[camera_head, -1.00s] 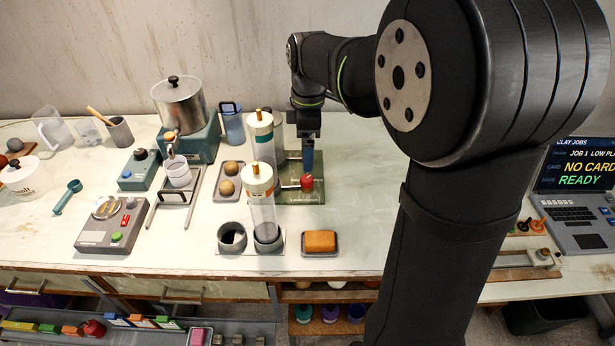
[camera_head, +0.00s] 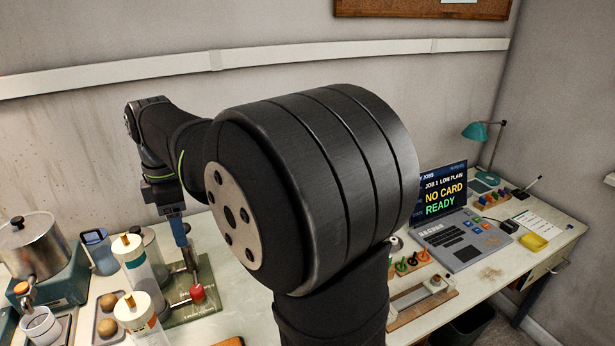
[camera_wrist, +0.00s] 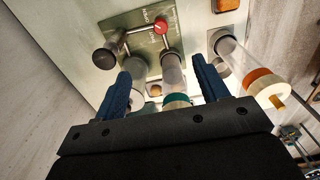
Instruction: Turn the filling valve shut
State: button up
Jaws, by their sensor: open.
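The filling valve is a green plate (camera_wrist: 182,17) with a red knob (camera_wrist: 161,27), metal bars and a round black knob (camera_wrist: 105,57); lettering on the plate includes "OPEN". My gripper (camera_wrist: 161,68) is open, with one blue finger on each side of the wrist view. Nothing is visibly gripped. In the head view my gripper (camera_head: 182,236) hangs above the plate, near the valve's metal parts. Whether it touches them is unclear.
Two clear cylinders with white caps (camera_head: 128,244) (camera_head: 132,302) stand just left of the valve. A blue jug (camera_head: 99,250) and a metal pot (camera_head: 30,245) are farther left. A laptop (camera_head: 458,235) reading "NO CARD READY" sits right. My arm hides the middle of the bench.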

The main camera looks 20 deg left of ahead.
aim_at(196, 289)
jog(key=shift+c, duration=1.3)
jog(key=w+d+f+m+g+y, duration=0.1)
jog(key=w+m, duration=0.1)
jog(key=m, duration=0.8)
jog(key=w+d+f+m+g, duration=0.1)
jog(key=w+m+g, duration=0.1)
jog(key=m, duration=0.9)
jog(key=w+d+f+m+g+y, duration=0.1)
jog(key=w+m, duration=0.1)
jog(key=m, duration=0.8)
jog(key=x, duration=1.7)
jog(key=shift+w+f, duration=0.1)
jog(key=shift+f, duration=0.05)
jog(key=shift+c, duration=0.4)
